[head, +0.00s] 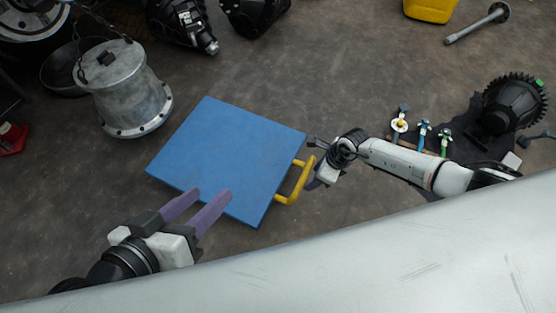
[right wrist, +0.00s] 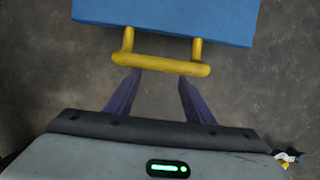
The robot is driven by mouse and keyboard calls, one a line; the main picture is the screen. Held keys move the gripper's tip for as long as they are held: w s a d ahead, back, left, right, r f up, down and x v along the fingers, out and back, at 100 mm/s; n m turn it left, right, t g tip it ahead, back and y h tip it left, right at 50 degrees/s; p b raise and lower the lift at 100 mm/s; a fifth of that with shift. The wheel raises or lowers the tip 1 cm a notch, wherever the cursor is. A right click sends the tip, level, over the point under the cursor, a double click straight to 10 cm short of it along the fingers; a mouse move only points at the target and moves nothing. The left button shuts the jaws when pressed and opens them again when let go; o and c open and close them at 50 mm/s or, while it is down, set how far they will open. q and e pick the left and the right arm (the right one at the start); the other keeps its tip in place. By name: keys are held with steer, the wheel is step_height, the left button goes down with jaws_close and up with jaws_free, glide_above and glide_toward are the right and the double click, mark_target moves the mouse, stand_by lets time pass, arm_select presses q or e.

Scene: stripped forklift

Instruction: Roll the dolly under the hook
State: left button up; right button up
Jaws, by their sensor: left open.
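The dolly is a flat blue square platform (head: 225,150) on the floor in the middle of the head view, with a yellow handle (head: 302,181) on its right side. My right gripper (head: 314,166) is at that handle. In the right wrist view its two fingers (right wrist: 158,85) are spread apart, with the yellow bar (right wrist: 160,63) across the space at their tips. I cannot tell whether they touch it. My left gripper (head: 210,193) is open, its purple fingers over the platform's lower left edge. I cannot make out a hook.
A grey metal housing (head: 127,95) with a chain stands left of the dolly. Black parts (head: 182,22) lie at the top. A gear part (head: 514,103) and small coloured fittings (head: 422,133) lie on a dark mat at right. Floor above the dolly is clear.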

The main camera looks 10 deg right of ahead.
steer(key=shift+w+a, duration=3.05)
steer(key=shift+a, duration=0.5)
steer(key=s+d+p, duration=0.2)
steer(key=s+d, duration=0.1)
steer(key=s+d+p, duration=0.1)
steer(key=d+p, duration=0.1)
steer(key=shift+s+r, duration=0.15)
steer(key=shift+r, duration=0.2)
arm_select(q)
step_height(320, 180, up, 5)
step_height(320, 180, down, 8)
steer(key=a+g+y, duration=0.1)
steer(key=a+y, duration=0.1)
arm_select(e)
steer(key=p+v, duration=0.3)
steer(key=p, duration=0.1)
steer(key=shift+s+d+r, duration=0.15)
steer(key=shift+d+r, duration=0.05)
steer(key=shift+r, duration=0.05)
arm_select(q)
steer(key=s+a+r+n+t+y+p, duration=0.1)
steer(key=s+a+r+p, duration=0.1)
steer(key=a+p, duration=0.3)
steer(key=shift+s+a+r+n+t+y, duration=0.15)
steer(key=shift+s+r+n+t+y, duration=0.15)
steer(key=shift+s+t+y, duration=0.1)
arm_select(e)
step_height(320, 180, up, 5)
steer(key=shift+r, duration=0.15)
